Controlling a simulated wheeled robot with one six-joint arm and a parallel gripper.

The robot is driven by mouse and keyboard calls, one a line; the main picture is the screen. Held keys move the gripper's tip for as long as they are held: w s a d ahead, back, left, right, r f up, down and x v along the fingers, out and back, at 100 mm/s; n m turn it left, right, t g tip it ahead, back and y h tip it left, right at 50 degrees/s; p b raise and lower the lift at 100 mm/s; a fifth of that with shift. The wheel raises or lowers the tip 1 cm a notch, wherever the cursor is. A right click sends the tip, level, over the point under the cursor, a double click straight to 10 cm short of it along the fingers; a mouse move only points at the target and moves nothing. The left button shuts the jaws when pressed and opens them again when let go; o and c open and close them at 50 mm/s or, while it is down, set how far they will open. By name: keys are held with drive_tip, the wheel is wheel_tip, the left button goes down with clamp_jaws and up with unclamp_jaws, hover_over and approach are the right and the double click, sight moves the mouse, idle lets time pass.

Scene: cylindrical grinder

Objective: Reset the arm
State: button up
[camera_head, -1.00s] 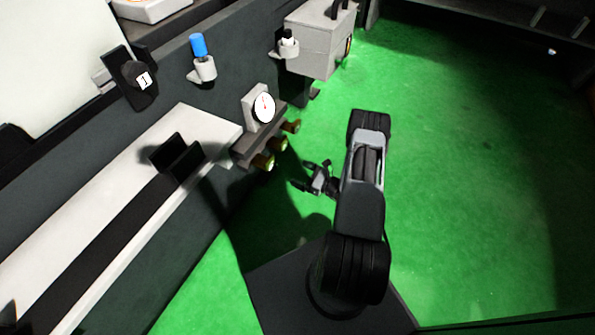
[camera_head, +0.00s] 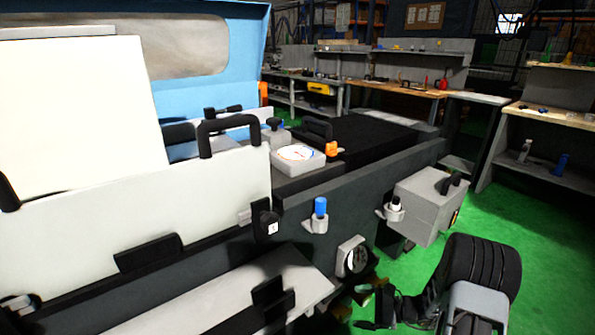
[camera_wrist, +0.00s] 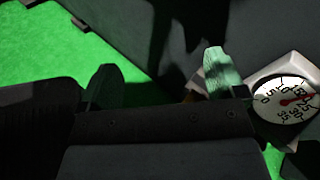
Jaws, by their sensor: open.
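My gripper (camera_head: 376,310) shows small at the bottom of the head view, at the end of my dark, folded arm. It is beside the front of the grinder (camera_head: 340,215), close to the round gauge (camera_head: 352,257). In the wrist view my gripper (camera_wrist: 162,82) has its two fingers wide apart with nothing between them. The gauge dial (camera_wrist: 288,98) is just right of the right finger in that view. I cannot tell whether they touch. The lower part of my arm is cut off by the head view's bottom edge.
A grey box (camera_head: 430,205) with a handle juts from the machine near my arm. A blue-topped knob (camera_head: 320,209) and a black dial (camera_head: 267,222) sit on the machine front. Green floor (camera_head: 540,260) is open on the right. Workbenches (camera_head: 410,88) line the back.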

drive_tip(key=s+r+n+h+p, duration=0.4)
drive_tip(key=s+r+n+p, duration=0.1)
drive_tip(key=r, duration=0.8)
drive_tip(key=s+a+r+n+h+p, duration=0.1)
drive_tip(key=s+r+n+h+p, duration=0.4)
drive_tip(key=r, duration=0.9)
drive_tip(key=s+a+r+n+h+p, duration=0.1)
drive_tip(key=s+r+n+h+p, duration=0.4)
drive_tip(key=r, duration=0.9)
drive_tip(key=n+p, duration=0.2)
drive_tip(key=p, duration=0.2)
drive_tip(key=shift+s+a+r+n+g, duration=0.15)
drive_tip(key=shift+s+a+n+g, duration=0.05)
drive_tip(key=shift+n+g, duration=0.2)
